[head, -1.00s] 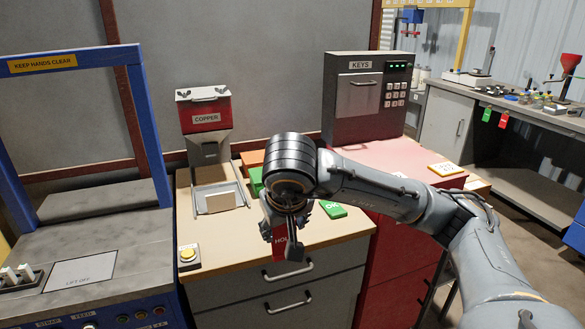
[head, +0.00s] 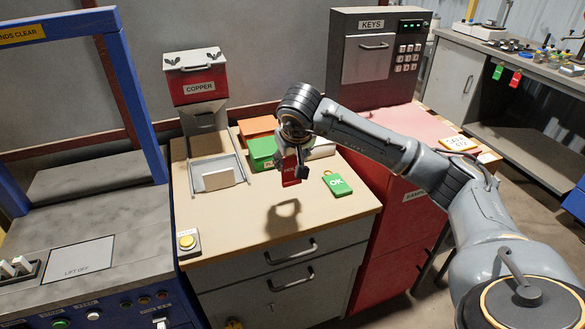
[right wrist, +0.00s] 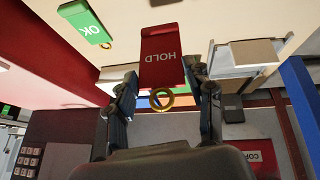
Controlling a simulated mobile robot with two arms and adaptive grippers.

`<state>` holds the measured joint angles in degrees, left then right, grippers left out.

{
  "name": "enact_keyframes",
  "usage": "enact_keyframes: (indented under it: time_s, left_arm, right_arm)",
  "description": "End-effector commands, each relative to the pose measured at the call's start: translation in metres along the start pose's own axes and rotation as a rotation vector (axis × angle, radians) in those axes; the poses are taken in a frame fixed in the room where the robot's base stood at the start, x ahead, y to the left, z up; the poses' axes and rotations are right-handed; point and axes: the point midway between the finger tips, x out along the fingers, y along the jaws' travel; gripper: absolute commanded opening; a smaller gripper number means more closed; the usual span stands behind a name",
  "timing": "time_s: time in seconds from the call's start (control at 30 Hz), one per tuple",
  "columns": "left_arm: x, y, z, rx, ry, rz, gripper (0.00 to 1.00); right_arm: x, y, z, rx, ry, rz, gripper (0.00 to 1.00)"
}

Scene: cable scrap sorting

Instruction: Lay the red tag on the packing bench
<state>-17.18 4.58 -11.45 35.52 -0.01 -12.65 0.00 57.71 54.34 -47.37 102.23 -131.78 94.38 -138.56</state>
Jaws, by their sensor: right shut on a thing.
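A red tag (head: 290,171) marked HOLD hangs from my right gripper (head: 294,150), above the wooden top of the packing bench (head: 245,220). Its shadow falls on the bench in front of it, so it appears clear of the surface. In the right wrist view the red tag (right wrist: 162,57) and its brass ring sit between the two fingers of the right gripper (right wrist: 163,92), which is shut on it. A green OK tag (head: 337,184) lies flat on the bench to the right. My left gripper is not in view.
A green box (head: 262,153), an orange box (head: 258,127) and a metal tray (head: 237,172) stand at the bench's back. A yellow button (head: 187,242) sits at the front left. The bench's front middle is clear. The red KEYS-side cabinet (head: 390,230) stands right.

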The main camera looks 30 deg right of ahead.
Motion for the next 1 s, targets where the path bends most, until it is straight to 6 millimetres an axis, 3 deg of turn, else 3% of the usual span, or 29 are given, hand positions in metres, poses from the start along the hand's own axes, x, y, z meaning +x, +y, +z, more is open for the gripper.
enact_keyframes:
  time_s: [0.33,0.5,0.9,0.93,1.0]
  left_arm:
    - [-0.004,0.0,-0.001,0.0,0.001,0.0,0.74]
    - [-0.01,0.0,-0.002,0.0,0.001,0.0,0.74]
    - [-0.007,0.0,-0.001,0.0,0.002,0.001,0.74]
    - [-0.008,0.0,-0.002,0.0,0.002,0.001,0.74]
    - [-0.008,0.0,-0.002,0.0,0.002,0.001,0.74]
  right_arm:
    - [0.038,0.006,-0.004,0.001,-0.002,0.0,0.19]
    - [0.058,0.002,0.008,0.0,-0.002,-0.001,0.19]
    - [0.065,0.001,0.011,0.0,0.002,0.0,0.19]
    - [0.064,0.001,0.01,0.0,0.002,0.0,0.56]
    - [0.064,0.001,0.01,0.0,0.002,-0.001,0.71]
